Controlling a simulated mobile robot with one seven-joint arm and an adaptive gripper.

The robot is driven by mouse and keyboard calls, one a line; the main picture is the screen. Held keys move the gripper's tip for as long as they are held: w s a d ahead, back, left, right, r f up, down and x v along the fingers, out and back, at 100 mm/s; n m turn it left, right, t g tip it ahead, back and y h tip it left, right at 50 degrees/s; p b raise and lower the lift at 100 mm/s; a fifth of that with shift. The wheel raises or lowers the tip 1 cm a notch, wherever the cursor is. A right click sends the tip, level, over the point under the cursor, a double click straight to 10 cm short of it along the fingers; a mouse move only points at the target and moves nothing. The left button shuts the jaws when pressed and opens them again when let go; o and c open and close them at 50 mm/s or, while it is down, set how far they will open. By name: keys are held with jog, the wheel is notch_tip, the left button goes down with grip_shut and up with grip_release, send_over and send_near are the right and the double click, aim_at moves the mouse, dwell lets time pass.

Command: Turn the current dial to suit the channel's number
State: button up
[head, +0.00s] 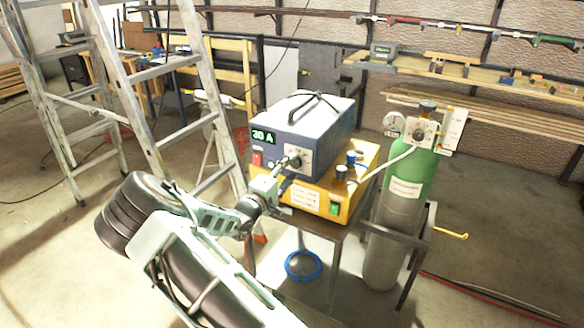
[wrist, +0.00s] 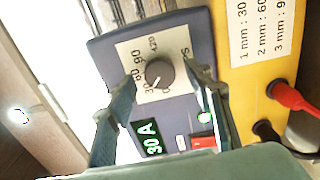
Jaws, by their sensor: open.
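The current dial (wrist: 159,73) is a dark round knob on a white scale plate on the front of a blue power unit (head: 310,116). Scale numbers show partly around it. The unit's green display (head: 263,136) reads 30 A, also in the wrist view (wrist: 151,137). My gripper (wrist: 164,82) is open, its fingers on either side of the knob, with gaps visible; contact cannot be told. In the head view my gripper (head: 281,169) is at the unit's front and partly hides the dial. No channel number is readable.
A yellow unit (head: 326,199) sits under the blue one, with a label (wrist: 255,35) of mm values, cut off at the edge. Red (wrist: 291,97) and black plugs stick out of it. A green gas cylinder (head: 410,175) stands right; a ladder (head: 165,68) stands left.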

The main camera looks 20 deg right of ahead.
jog(key=v, duration=1)
jog(key=shift+s+a+r, duration=0.1)
jog(key=shift+a, duration=0.1)
